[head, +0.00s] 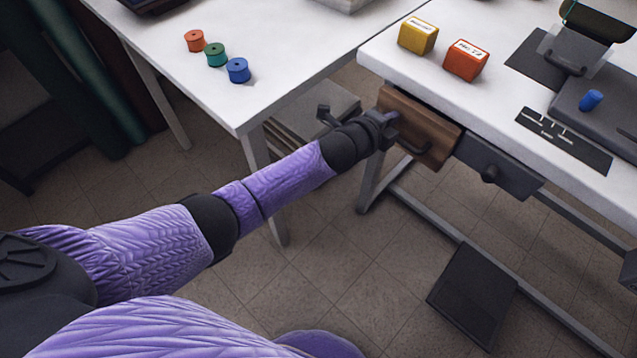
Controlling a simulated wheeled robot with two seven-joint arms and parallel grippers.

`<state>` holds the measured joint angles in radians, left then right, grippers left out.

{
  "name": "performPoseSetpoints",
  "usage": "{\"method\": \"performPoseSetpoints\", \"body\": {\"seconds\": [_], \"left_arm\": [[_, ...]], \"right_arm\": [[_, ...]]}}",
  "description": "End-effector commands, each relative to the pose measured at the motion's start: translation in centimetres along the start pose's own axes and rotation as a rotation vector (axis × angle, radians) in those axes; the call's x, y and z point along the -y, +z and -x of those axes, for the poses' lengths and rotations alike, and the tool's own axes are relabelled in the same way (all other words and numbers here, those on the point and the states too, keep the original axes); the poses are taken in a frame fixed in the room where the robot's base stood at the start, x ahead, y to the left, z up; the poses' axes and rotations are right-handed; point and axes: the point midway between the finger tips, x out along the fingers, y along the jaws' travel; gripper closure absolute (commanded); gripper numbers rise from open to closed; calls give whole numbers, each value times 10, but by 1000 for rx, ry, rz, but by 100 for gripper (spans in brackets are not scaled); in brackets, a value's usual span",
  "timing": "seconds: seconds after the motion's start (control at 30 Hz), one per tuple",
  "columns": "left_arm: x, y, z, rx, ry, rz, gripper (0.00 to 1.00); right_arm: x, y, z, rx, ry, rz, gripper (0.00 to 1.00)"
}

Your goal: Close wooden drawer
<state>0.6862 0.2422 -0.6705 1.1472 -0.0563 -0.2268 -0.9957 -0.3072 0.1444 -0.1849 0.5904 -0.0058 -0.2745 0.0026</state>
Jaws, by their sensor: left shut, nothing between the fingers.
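The wooden drawer (436,142) is under the front edge of the right white table. It has a brown wood front with a dark handle (412,148). My left arm, in a purple cover, reaches in from the left. My left gripper (388,119) is shut and empty at the left part of the drawer front. I cannot tell whether it touches the wood. How far the drawer stands out is hard to tell from this angle. My right gripper is not in view.
A grey drawer (496,168) with a dark knob sits right of the wooden one. The right table (490,97) bears yellow (418,36) and red (466,61) boxes and a dark machine. The left table (290,60) holds three spools. A black pedal-like box (472,294) lies on the floor.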

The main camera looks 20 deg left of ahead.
Motion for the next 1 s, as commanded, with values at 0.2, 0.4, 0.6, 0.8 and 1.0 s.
{"method": "performPoseSetpoints", "body": {"seconds": [0.2, 0.4, 0.6, 0.8, 1.0], "left_arm": [[2, 0, -9, 0, 0, 0, 100], [4, 0, -11, 0, -1, 0, 100], [6, 0, -12, 0, -4, 0, 100], [7, 1, -11, 0, -6, 0, 100], [7, 5, -4, 1, -6, -1, 100]], "right_arm": [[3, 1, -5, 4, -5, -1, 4], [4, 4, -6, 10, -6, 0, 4], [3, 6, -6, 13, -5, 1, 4], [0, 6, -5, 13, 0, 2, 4], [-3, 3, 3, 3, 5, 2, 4]]}}
